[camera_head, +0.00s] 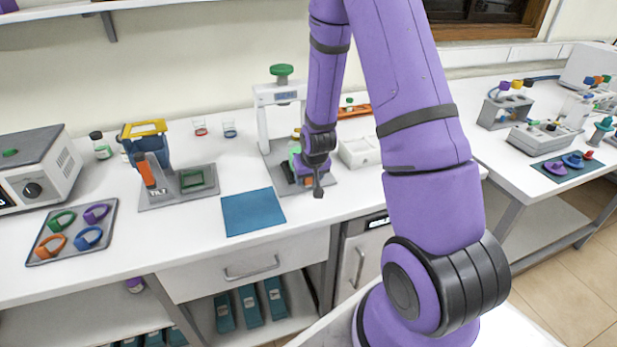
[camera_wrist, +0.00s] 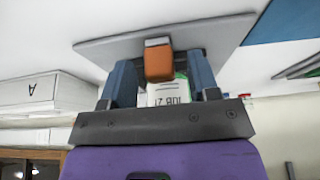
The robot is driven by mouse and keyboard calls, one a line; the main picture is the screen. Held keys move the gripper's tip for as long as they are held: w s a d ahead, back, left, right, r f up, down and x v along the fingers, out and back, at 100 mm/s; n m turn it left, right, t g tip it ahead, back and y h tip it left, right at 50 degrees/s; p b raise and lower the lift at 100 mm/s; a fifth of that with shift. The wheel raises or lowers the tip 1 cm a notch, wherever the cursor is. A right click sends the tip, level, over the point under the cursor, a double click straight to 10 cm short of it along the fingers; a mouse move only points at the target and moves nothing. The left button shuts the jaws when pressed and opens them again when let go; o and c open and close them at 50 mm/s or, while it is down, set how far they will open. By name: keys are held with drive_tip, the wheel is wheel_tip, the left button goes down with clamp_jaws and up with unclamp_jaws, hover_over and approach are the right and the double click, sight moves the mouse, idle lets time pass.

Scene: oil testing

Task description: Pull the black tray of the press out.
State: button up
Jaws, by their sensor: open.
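The press (camera_head: 281,92) is a white frame with a green knob on top, standing on a grey base plate (camera_head: 272,152) at the back of the table. My gripper (camera_head: 318,188) points down at the front right of this base, partly covering it. In the wrist view, which looks upside down, my gripper (camera_wrist: 160,68) is open, with one finger on each side of an orange block (camera_wrist: 158,66) with a grey end. I cannot tell if they touch. A white and green labelled piece (camera_wrist: 168,93) shows behind the block. I cannot clearly make out the black tray.
A blue mat (camera_head: 253,212) lies left of the press. A white open box (camera_head: 360,152) stands close on its right. Further left are a tilt stand (camera_head: 170,190) and a tray of coloured rings (camera_head: 50,255). The table's front strip is clear.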

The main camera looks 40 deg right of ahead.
drive_tip(key=v, duration=1)
drive_tip(key=shift+s+r, duration=0.15)
idle(0.4)
drive_tip(key=s+a+r+n, duration=0.1)
drive_tip(key=s+a+r, duration=0.2)
drive_tip(key=r, duration=0.5)
drive_tip(key=s+a+r, duration=0.4)
drive_tip(key=r, duration=0.5)
drive_tip(key=s+a+r+n, duration=0.1)
drive_tip(key=s+a+r, duration=0.1)
drive_tip(key=s+r, duration=0.3)
drive_tip(key=s+a+r+n+t+y, duration=0.1)
drive_tip(key=s+a+r, duration=0.2)
drive_tip(key=s, duration=0.7)
drive_tip(key=shift+v, duration=0.9)
drive_tip(key=shift+w, duration=0.1)
idle(2.2)
